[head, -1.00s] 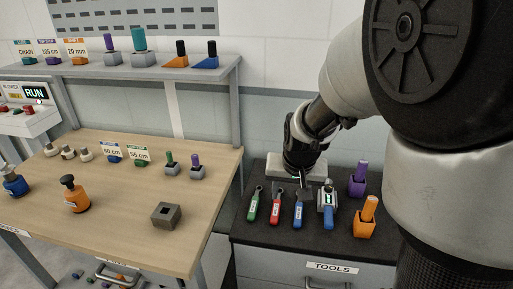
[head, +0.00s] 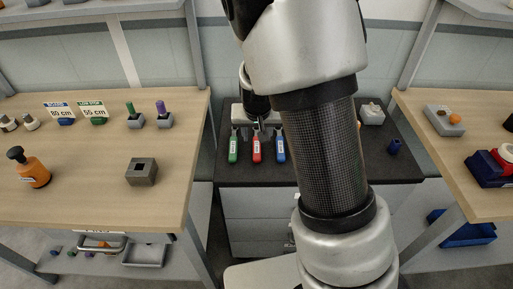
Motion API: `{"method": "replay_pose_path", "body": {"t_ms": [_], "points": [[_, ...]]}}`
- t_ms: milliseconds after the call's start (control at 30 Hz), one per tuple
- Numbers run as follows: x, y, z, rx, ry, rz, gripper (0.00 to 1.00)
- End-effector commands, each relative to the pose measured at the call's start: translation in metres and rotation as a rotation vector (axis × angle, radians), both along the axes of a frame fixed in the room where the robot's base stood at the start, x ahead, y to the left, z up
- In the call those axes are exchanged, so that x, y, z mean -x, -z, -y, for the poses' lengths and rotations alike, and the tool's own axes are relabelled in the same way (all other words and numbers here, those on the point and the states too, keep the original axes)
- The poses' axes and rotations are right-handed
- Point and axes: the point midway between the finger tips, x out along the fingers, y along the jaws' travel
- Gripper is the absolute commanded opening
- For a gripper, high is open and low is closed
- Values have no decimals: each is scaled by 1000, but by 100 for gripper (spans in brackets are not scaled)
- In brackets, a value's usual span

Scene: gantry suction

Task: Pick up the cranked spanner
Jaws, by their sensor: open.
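Three hand tools lie side by side on the dark tool cabinet top: one with a green handle (head: 233,149), one with a red handle (head: 256,149) and one with a blue handle (head: 280,148). They look like spanners, but their heads are too small to tell which is cranked. My gripper (head: 261,124) is over the far ends of the red and blue tools, pointing down, open and holding nothing that I can see. Whether it touches a tool I cannot tell. My arm hides the cabinet top to the right of the blue tool.
A pale block (head: 239,114) stands behind the tools. A grey part (head: 371,113) and a small dark blue holder (head: 394,146) are on the cabinet's right side.

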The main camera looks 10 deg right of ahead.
Motion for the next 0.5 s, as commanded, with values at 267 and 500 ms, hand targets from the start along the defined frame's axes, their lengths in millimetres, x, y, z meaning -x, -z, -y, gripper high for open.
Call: {"method": "replay_pose_path", "body": {"t_ms": [267,500], "points": [[-14,34,3,0,-1,0,44],[-24,57,6,0,0,-3,44]]}}
